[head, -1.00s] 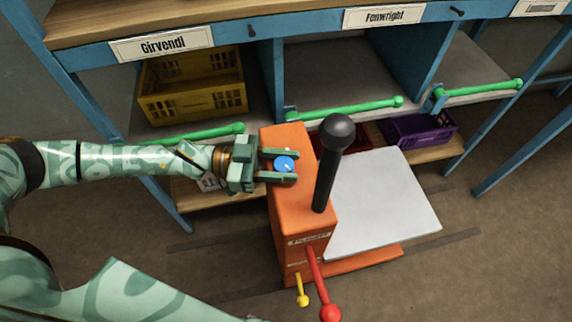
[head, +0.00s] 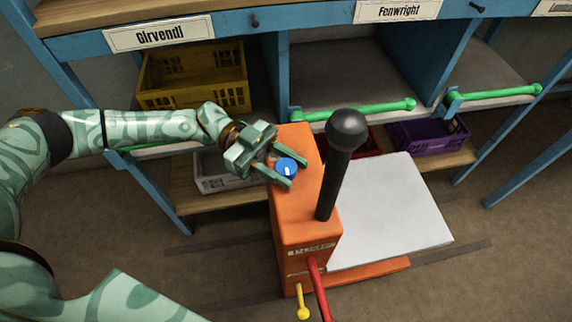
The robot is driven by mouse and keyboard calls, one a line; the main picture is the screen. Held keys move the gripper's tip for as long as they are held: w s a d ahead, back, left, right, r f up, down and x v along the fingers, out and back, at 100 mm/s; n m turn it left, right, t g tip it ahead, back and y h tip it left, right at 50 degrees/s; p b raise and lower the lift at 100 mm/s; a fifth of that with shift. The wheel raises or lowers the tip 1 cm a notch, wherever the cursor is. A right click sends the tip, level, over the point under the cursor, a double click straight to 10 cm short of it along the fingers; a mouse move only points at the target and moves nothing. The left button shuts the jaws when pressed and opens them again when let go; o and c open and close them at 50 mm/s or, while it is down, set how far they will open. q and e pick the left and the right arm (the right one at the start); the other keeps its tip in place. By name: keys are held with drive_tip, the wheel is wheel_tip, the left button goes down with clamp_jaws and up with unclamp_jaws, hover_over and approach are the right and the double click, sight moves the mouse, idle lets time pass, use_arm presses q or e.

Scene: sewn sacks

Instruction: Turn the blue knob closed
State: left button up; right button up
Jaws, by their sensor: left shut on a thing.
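The blue knob (head: 286,168) sits on top of the orange machine housing (head: 305,222), with a white mark on its face. My left gripper (head: 287,167) reaches in from the left, its two green fingers on either side of the knob. The fingers are shut on the knob, and the hand is angled down toward the right. My right gripper is not in the head view.
A black-knobbed lever (head: 335,165) rises just right of the knob. A white platform (head: 390,212) lies right of the housing. Red (head: 318,290) and yellow (head: 303,304) levers stick out in front. A blue shelf with a yellow crate (head: 195,78) and a purple crate (head: 428,133) stands behind.

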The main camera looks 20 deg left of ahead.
use_arm(q)
drive_tip(key=o, duration=1)
drive_tip(key=shift+b+v, duration=0.4)
drive_tip(key=shift+v, duration=5.6)
